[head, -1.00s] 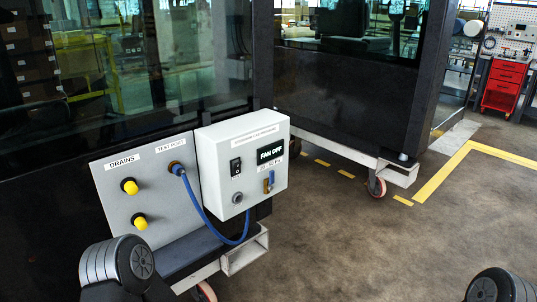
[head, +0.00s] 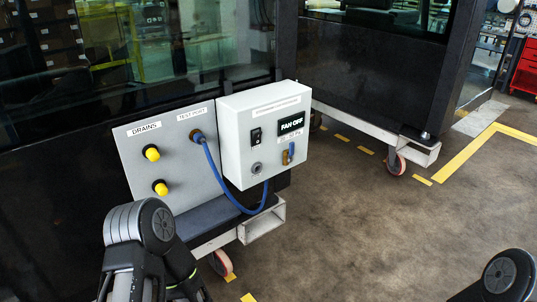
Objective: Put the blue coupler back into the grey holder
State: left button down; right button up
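The blue coupler (head: 201,139) sits at the brass fitting of the test port on the light grey panel (head: 183,190). A blue hose (head: 220,183) runs from it in a loop down and up to the underside of the white control box (head: 238,172). A round grey fitting on the box's lower front, likely the grey holder (head: 256,168), looks empty. My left arm comes in at the lower left and my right arm at the lower right corner. I see neither gripper's fingers.
Two yellow drain caps (head: 152,153) are left of the test port. A caster wheel (head: 221,262) and the trolley frame (head: 262,222) are below. Open floor lies right.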

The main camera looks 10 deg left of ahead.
aim_at(199, 139)
jog(key=i+u, duration=0.1)
jog(key=u, duration=0.3)
jog(key=l+u, duration=0.15)
jog(key=u, duration=0.25)
jog(key=i+l+u, duration=0.1)
jog(key=u, duration=0.25)
jog(key=l+u, duration=0.15)
jog(key=u, duration=0.25)
jog(key=i+l+u, duration=0.15)
jog(key=l+u, duration=0.3)
jog(key=l, duration=0.95)
jog(key=k+l+u, duration=0.1)
jog(key=l+u, duration=0.3)
jog(key=l, duration=1.6)
